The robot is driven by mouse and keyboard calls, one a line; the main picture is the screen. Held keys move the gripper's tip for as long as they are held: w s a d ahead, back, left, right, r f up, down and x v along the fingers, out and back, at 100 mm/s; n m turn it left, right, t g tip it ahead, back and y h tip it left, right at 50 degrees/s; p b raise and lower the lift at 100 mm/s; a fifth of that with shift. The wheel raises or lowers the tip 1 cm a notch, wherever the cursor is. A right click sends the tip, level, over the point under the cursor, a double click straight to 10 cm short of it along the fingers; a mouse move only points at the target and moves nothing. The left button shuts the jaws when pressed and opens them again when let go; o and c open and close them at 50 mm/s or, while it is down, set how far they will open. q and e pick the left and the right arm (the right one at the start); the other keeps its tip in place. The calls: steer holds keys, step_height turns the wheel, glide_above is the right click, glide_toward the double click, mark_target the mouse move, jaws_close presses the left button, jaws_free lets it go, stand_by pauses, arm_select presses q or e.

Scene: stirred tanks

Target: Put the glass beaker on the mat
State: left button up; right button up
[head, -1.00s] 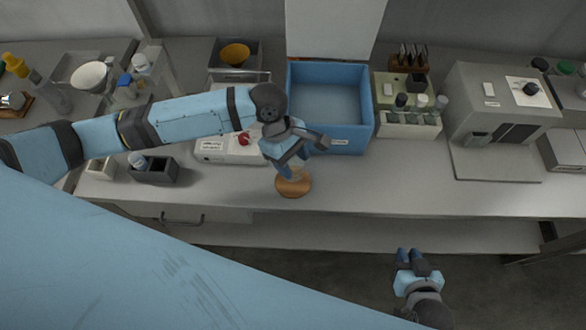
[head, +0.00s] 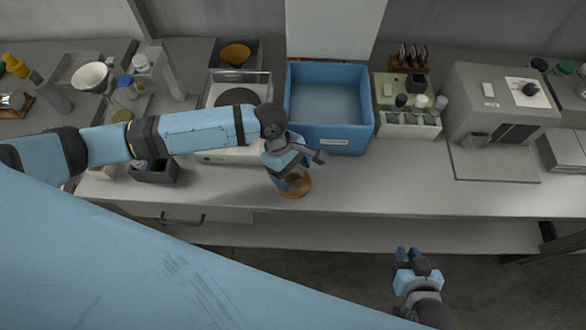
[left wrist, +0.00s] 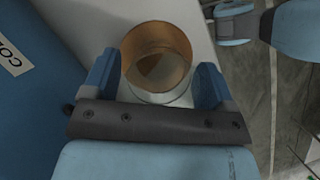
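The cork-brown round mat (head: 299,190) lies on the bench in front of the blue bin, partly covered by my left gripper. My left gripper (head: 291,180) points down over it. The brown mat (left wrist: 157,32) shows through and behind the glass. Whether the beaker's base touches the mat is hard to tell. My right gripper (head: 410,254) is off the bench's front edge, empty, its finger gap unclear.
The blue bin (head: 340,138) stands just behind the mat. A white device with a dark disc (head: 236,98) and a dark grey box (head: 155,173) are to the left, partly behind my arm. A bottle rack (head: 408,123) is to the right. The bench right of the mat is clear.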

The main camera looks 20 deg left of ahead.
arm_select(q)
steer(key=shift+w+a+r, duration=0.1)
steer(key=shift+r, duration=0.25)
steer(key=v, duration=1.1)
steer(key=shift+r+b, duration=0.25)
steer(key=shift+b, duration=0.1)
steer(key=shift+a, duration=0.1)
